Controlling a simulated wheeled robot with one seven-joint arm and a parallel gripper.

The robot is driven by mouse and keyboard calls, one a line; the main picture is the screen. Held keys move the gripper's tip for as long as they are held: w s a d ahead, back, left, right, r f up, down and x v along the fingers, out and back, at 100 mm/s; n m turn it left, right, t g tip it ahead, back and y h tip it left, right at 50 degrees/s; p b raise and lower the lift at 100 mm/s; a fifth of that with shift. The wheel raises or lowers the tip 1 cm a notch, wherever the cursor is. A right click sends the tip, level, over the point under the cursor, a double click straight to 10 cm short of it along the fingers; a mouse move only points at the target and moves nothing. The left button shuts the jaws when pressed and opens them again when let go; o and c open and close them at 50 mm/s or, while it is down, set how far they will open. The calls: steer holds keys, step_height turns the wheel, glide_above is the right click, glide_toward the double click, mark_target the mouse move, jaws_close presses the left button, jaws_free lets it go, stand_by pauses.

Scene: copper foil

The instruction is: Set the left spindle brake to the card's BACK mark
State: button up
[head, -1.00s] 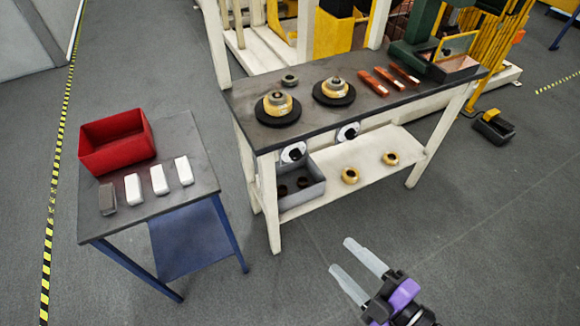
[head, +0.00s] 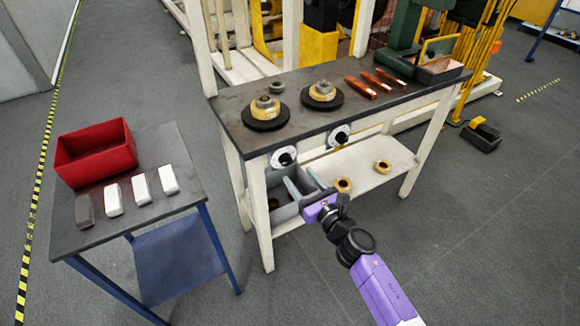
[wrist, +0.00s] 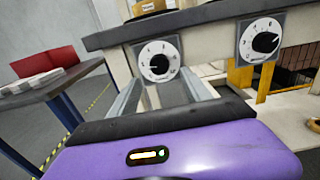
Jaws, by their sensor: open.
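The left spindle brake (head: 283,157) is a round white dial with a black knob on a grey plate, on the bench's front edge at its left end. In the wrist view the left dial (wrist: 158,47) shows numbers around its knob; its exact setting is too small to read. My gripper (head: 302,182) is open and empty, just below and in front of this dial. In the wrist view its fingers point toward the dial, one on each side and apart from it. I cannot make out a card or a BACK mark.
A similar right dial (head: 339,136) is on the same edge. The bench top (head: 322,118) holds two spindles and copper pieces. Below, a grey bin (head: 285,214) and brass rings are on the shelf. A side table with a red bin (head: 95,155) stands left. The floor in front is clear.

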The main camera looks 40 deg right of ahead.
mark_target(288, 163)
steer(key=shift+p+x, duration=0.5)
steer(key=shift+x, duration=2.65)
jaws_close()
